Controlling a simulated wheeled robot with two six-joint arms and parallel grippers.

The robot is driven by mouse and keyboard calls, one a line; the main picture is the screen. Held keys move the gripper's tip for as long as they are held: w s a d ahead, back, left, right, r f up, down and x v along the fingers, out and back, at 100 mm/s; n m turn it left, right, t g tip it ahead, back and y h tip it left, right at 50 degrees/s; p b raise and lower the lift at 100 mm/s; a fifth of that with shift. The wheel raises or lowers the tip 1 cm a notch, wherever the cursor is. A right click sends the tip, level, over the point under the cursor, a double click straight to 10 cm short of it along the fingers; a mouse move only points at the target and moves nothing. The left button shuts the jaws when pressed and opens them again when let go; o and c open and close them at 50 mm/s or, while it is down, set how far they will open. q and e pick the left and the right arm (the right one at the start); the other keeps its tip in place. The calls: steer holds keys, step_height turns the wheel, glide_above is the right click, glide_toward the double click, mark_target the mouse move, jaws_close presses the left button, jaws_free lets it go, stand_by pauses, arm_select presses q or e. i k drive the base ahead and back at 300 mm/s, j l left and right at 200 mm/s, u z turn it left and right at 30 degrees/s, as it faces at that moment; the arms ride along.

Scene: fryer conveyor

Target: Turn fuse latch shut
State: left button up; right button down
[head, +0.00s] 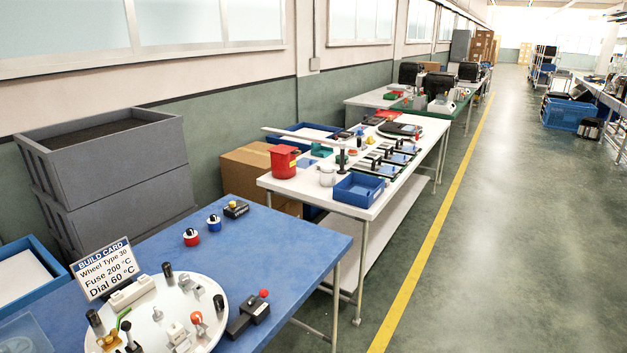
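A round white plate (152,309) lies on the blue table (290,240) at the lower left, cut by the bottom edge. It carries several small fittings: a long white block (132,293), black posts (218,303), an orange-topped piece (196,318), small white parts (176,331) and a yellow piece (108,338). I cannot tell which fitting is the fuse latch, or whether it is open or shut. The build card (105,268) behind the plate reads Wheel Type 30, Fuse 200 °C, Dial 60 °C. Neither gripper is in view.
A black box with a red knob (248,313) sits right of the plate. Red (191,237) and blue (214,222) round pieces and a small black device (236,209) lie behind. Grey crates (115,170) stand left. The blue table's right part is clear.

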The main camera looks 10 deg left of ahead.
mark_target(196, 317)
steer(key=u, duration=1.5)
